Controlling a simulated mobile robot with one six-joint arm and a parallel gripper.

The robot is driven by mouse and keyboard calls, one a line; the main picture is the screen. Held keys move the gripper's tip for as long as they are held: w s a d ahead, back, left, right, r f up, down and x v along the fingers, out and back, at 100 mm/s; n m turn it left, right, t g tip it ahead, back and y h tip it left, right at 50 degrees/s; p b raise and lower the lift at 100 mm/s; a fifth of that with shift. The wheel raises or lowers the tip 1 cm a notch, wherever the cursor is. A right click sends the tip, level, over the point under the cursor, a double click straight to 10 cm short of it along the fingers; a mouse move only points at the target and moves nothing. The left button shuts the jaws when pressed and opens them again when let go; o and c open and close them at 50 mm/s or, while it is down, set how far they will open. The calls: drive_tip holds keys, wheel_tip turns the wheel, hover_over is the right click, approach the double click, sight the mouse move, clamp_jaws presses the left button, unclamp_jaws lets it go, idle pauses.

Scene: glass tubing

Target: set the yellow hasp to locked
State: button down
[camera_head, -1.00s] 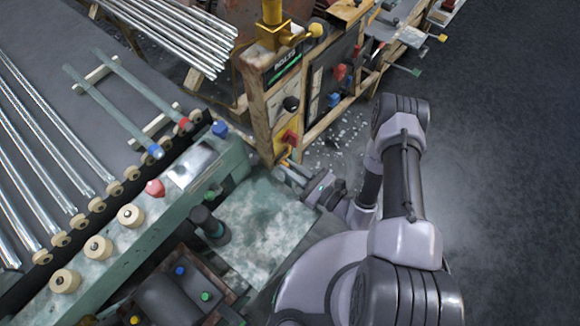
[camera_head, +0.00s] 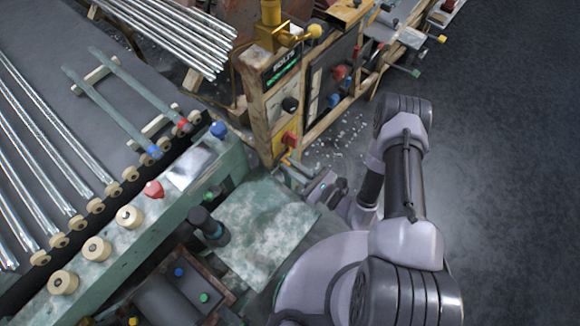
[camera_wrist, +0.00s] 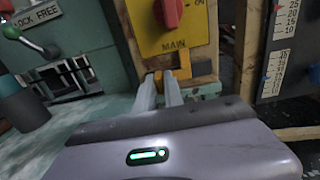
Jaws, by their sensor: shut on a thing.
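The yellow hasp (camera_wrist: 158,80) is a small orange-yellow piece low on the wooden post, under the yellow MAIN plate, in the wrist view. My gripper (camera_wrist: 162,82) has its two pale fingers closed around it, and they hide part of it. In the head view my gripper (camera_head: 287,163) reaches the foot of the post from the lower right. The hasp is too small and covered there to tell its position.
A red rotary knob (camera_wrist: 168,12) sits on the yellow MAIN plate (camera_wrist: 185,40) just above the hasp. A green machine bed (camera_head: 262,222) lies to the left. A scale panel (camera_wrist: 277,50) stands to the right. Dark floor (camera_head: 500,150) is open at the right.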

drive_tip(key=shift+w+d, duration=0.55)
drive_tip(key=shift+w, duration=0.2)
drive_tip(key=c, duration=1.4)
unclamp_jaws()
drive_tip(key=shift+w+d, duration=0.1)
drive_tip(key=shift+c, duration=0.2)
drive_tip(key=p+v, duration=0.3)
drive_tip(key=v, duration=1.4)
drive_tip(key=shift+s, duration=0.25)
drive_tip(key=shift+d, duration=0.1)
